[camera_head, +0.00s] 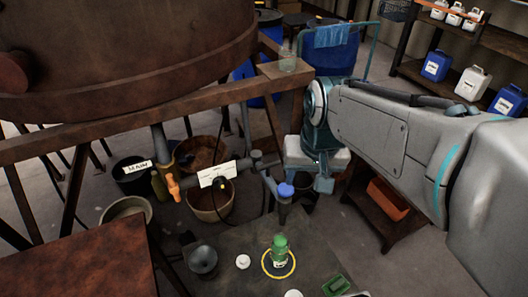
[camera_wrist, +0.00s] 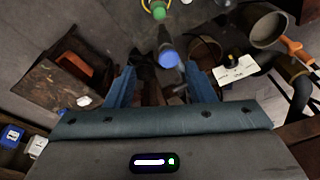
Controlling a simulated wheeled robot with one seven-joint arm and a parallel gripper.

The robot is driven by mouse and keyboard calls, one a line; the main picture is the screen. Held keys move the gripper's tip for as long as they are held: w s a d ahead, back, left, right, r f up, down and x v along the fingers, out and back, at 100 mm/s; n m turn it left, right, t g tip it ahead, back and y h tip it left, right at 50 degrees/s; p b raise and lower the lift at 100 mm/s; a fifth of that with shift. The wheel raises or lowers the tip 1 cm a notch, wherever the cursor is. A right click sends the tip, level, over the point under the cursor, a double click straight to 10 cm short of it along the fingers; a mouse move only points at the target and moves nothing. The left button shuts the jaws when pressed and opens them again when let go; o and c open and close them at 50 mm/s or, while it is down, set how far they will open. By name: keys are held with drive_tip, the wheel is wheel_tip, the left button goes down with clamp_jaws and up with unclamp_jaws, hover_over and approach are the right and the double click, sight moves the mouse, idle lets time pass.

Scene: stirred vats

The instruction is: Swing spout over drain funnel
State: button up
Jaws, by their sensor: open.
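A grey pipe (camera_head: 268,180) with a blue-capped end piece (camera_head: 286,190), which looks like the spout, runs right from beside a white label. In the wrist view the blue cap (camera_wrist: 169,58) shows ahead of and between my fingers, apart from them as far as I can tell. My gripper (camera_head: 323,184) is open and empty, pointing down just right of the blue cap; its two blue fingers (camera_wrist: 162,85) show in the wrist view. A dark funnel-like cup (camera_head: 202,260) stands at the front left of the dark table; I cannot tell whether it is the drain funnel.
A green-topped bottle (camera_head: 280,248) stands in a yellow ring on the table. An orange valve handle (camera_head: 173,187) and white label (camera_head: 216,173) are on the pipework. A labelled black bucket (camera_head: 133,178) and a brown bowl (camera_head: 211,203) stand below. The rusty vat (camera_head: 120,55) hangs upper left.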

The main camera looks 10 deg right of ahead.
drive_tip(key=w+a+f+m+g+b, duration=0.1)
drive_tip(key=w+m+b, duration=0.2)
drive_tip(key=w, duration=0.7)
drive_tip(key=m+g+b, duration=0.1)
drive_tip(key=m+b, duration=0.2)
hover_over(268, 167)
drive_tip(key=w, duration=0.1)
wheel_tip(268, 167, down, 5)
wheel_tip(268, 167, down, 13)
drive_tip(key=shift+f, duration=0.15)
